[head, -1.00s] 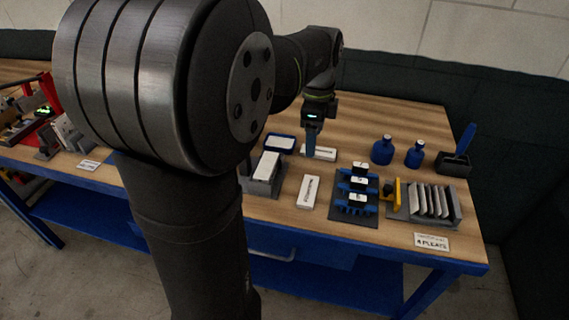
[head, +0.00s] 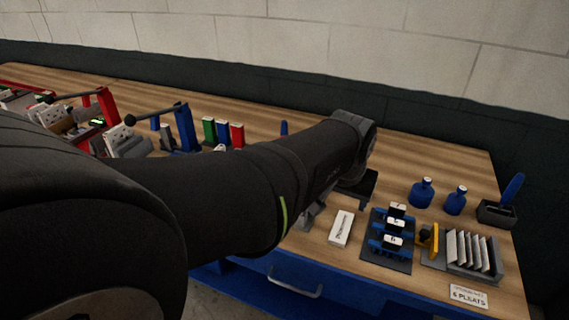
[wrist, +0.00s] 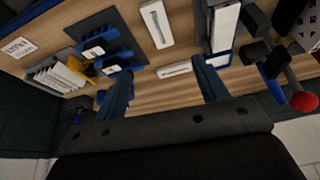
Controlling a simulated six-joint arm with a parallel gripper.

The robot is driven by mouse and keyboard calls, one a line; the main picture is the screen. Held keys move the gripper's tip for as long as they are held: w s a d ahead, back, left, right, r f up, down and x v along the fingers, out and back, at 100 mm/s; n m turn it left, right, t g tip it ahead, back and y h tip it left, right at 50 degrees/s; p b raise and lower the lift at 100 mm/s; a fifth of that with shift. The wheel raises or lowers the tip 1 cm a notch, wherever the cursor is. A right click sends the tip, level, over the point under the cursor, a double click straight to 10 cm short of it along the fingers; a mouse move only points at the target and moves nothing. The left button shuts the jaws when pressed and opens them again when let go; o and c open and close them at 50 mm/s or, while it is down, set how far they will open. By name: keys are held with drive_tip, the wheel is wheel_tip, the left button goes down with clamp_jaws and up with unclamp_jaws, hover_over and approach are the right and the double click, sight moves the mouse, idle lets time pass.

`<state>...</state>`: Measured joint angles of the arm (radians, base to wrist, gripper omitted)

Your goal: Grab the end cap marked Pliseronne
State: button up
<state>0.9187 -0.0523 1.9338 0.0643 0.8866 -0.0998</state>
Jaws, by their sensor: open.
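Two white lettered pieces, likely the end caps, lie on the bench. One (wrist: 156,23) is at the top of the wrist view; I take it to be the white piece (head: 341,228) in the head view. The other (wrist: 175,70) lies between my finger lines in the wrist view and is hidden behind my arm in the head view. The lettering is too small to read, so I cannot tell which is marked Pliseronne. My gripper (wrist: 161,67) is open and empty, its fingers on either side of the second piece's place in the picture. Their height above it is unclear.
A dark board with blue holders (head: 390,245), a tray of pleated filters (head: 475,255) and two blue bottles (head: 422,193) stand to the right. A grey holder with a white block (wrist: 222,25) is close to one finger. Clamp fixtures and colored blocks stand left.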

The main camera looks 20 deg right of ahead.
approach(342, 227)
drive_tip(key=shift+n, duration=0.4)
drive_tip(key=x, duration=0.8)
drive_tip(key=c, duration=1)
